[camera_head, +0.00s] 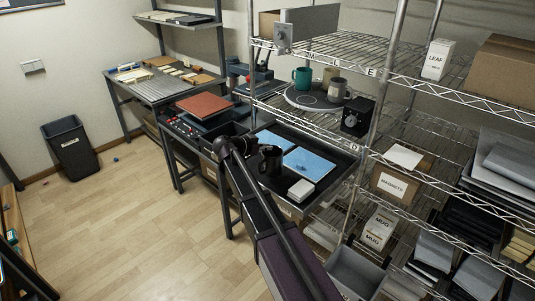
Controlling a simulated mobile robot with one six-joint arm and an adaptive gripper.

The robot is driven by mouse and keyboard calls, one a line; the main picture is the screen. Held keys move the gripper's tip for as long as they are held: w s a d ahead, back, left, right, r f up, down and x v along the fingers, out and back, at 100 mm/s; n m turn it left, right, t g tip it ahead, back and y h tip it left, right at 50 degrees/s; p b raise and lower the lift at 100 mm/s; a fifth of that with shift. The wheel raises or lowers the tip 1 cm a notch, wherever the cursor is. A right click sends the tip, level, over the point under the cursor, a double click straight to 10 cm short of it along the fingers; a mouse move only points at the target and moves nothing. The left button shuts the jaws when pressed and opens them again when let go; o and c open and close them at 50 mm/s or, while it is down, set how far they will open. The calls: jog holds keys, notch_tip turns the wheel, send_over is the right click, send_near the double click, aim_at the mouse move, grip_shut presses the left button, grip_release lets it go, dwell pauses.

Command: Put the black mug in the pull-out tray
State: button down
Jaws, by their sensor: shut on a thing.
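The black mug (270,161) is upright, at the end of my gripper (254,151). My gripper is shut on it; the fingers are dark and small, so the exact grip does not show. The pull-out tray (338,164) is a dark, shallow tray extended from the wire rack. It bears blue sheets (309,162) and a small white box (301,190). The mug appears over the tray's left front part, left of the sheets; I cannot tell whether its base touches the tray. My arm hides part of the tray's front left edge.
A turntable (302,101) on the shelf above bears a teal mug (302,76), a grey mug (337,90) and a beige item. A black box (357,116) stands right of it. Rack posts flank the tray. A workbench (205,130) stands to the left. The left floor is mostly clear.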

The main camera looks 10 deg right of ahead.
aim_at(266, 152)
jog(key=shift+w, duration=0.1)
jog(key=shift+w+f+b, duration=0.25)
jog(key=shift+f+b, duration=0.65)
jog(key=shift+w+f+b, duration=0.25)
jog(key=shift+f+b, duration=0.65)
jog(key=shift+f, duration=0.1)
jog(key=c, duration=0.8)
grip_release()
jog(key=shift+o, duration=0.2)
jog(key=shift+r, duration=0.2)
jog(key=p+v, duration=0.4)
jog(key=v, duration=0.8)
jog(key=shift+p, duration=0.35)
